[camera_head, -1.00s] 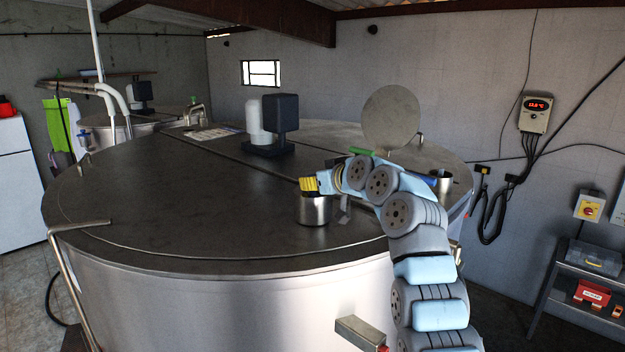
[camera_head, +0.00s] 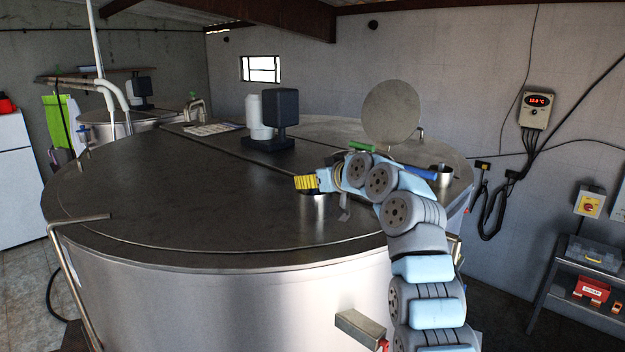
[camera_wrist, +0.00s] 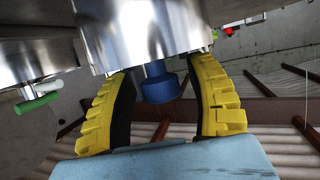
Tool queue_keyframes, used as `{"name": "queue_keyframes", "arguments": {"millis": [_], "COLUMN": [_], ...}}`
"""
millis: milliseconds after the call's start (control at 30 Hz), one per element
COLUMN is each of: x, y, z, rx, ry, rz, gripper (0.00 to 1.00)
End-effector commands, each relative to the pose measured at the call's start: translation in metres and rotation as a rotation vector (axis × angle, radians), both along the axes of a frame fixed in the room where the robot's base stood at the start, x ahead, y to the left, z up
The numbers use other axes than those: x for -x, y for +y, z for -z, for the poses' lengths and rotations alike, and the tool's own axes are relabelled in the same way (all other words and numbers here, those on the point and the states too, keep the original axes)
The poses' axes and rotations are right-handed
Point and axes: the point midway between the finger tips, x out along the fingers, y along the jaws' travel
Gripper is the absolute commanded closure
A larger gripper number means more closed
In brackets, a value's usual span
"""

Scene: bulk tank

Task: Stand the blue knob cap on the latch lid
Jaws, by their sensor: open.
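My gripper (camera_head: 306,183) is at the rim of a steel cylinder (camera_head: 316,203) on the large tank's top. In the wrist view, which is upside down, its yellow-padded fingers (camera_wrist: 165,100) are open, one on each side of the blue knob cap (camera_wrist: 158,83), with gaps between. The cap borders the shiny steel cylinder (camera_wrist: 150,35) and appears to stand on it; contact is not clear. The cap is hidden in the head view. I cannot tell for sure which part is the latch lid; a small metal latch-like piece (camera_head: 345,207) is right of the cylinder.
A black-and-white motor unit (camera_head: 270,120) stands mid-tank. The tank top's left half is clear.

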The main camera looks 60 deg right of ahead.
Motion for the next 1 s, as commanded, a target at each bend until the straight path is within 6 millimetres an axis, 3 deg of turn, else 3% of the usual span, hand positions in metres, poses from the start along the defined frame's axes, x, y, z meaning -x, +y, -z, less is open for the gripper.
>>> {"name": "queue_keyframes", "arguments": {"millis": [533, 1000], "x": [0.013, 0.059], "y": [0.007, 0.029], "z": [-0.014, -0.031], "rx": [0.0, 0.002], "ry": [-0.003, -0.001], "rz": [-0.001, 0.002], "gripper": [0.44, 0.44]}}
